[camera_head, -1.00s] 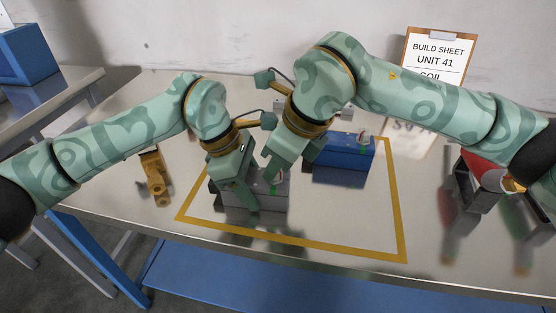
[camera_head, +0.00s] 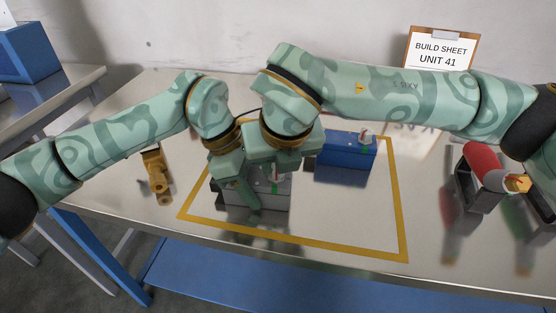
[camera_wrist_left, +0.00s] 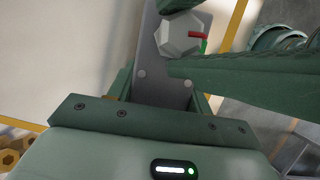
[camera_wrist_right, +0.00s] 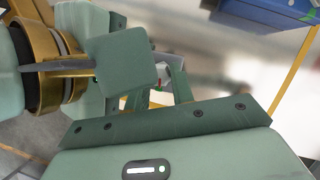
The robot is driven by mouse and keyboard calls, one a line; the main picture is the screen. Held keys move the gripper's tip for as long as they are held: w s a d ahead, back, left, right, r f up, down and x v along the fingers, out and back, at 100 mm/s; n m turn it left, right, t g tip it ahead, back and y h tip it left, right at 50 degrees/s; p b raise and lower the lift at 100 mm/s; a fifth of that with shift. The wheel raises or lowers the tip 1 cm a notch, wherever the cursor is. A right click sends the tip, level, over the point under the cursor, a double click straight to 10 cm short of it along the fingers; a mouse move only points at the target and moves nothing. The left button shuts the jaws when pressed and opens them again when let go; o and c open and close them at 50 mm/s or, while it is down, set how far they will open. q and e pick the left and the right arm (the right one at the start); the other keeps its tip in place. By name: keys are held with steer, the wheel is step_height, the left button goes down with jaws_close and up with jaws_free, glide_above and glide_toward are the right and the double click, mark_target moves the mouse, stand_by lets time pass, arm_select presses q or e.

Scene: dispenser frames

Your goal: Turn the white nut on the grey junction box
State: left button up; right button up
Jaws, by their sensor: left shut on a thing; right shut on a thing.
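The grey junction box (camera_head: 275,199) stands inside the yellow outline on the table, mostly covered by my grippers from the head. My left gripper (camera_head: 240,187) is shut on the box body, with one finger down its near side; the box plate (camera_wrist_left: 165,75) shows between its fingers in the left wrist view. The white nut (camera_wrist_left: 183,36) is six-sided and has a red mark; a bit of green shows beside it. My right gripper (camera_head: 277,172) is shut on the nut, its fingers on either side.
A blue box (camera_head: 345,160) stands just right of the junction box. A brass part (camera_head: 157,177) lies to the left. A red cylinder (camera_head: 484,163) and grey holder are at the right. A build sheet (camera_head: 441,52) stands at the back. The front right of the outline is clear.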

steer(key=shift+m, duration=0.6)
steer(key=shift+h, duration=0.3)
steer(key=o, duration=1)
steer(key=v, duration=1.2)
arm_select(q)
steer(key=o, duration=1.2)
